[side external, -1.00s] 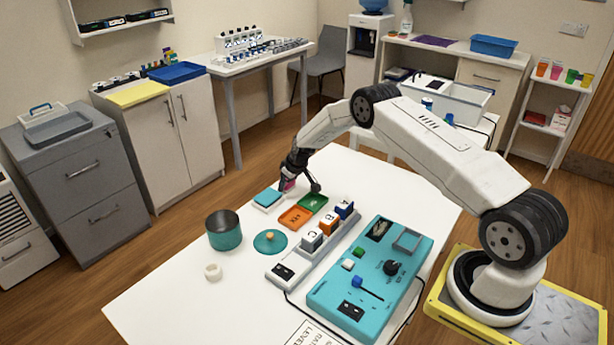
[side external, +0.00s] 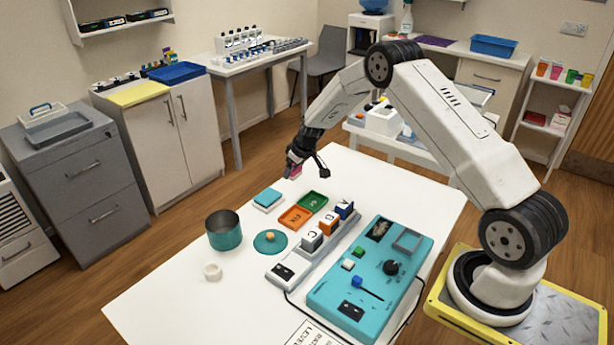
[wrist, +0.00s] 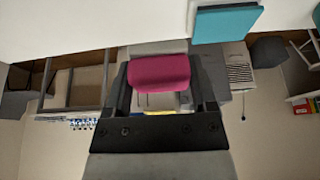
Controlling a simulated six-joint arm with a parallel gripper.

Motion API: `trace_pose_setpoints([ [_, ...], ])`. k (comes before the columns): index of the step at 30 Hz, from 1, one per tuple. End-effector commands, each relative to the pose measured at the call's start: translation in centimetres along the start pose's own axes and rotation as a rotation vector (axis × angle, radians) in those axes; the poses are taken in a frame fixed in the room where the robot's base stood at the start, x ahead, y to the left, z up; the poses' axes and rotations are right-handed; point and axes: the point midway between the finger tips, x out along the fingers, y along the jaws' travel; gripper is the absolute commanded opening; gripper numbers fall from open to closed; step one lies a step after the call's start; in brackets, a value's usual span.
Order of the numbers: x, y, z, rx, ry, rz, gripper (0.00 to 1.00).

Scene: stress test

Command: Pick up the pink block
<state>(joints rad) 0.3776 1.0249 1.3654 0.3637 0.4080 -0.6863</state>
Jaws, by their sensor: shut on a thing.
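The pink block (side external: 292,170) is held between the fingers of my gripper (side external: 295,163), which is shut on it. The block hangs above the far edge of the white table, clear of the surface. In the wrist view the pink block (wrist: 159,74) sits between the two dark fingers of my gripper (wrist: 160,88). Its lower part in that view is close to the gripper's dark body.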

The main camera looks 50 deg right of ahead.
Motion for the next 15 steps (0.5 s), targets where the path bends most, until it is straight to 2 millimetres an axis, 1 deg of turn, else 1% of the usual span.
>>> trace_pose_setpoints([
  [1,-0.9,-0.1,0.1,0.000,0.002,0.001,0.16],
  [3,-1.9,-0.3,0.5,-0.001,0.002,0.001,0.16],
  [15,-5.8,-1.7,4.1,0.000,0.001,0.000,0.16],
])
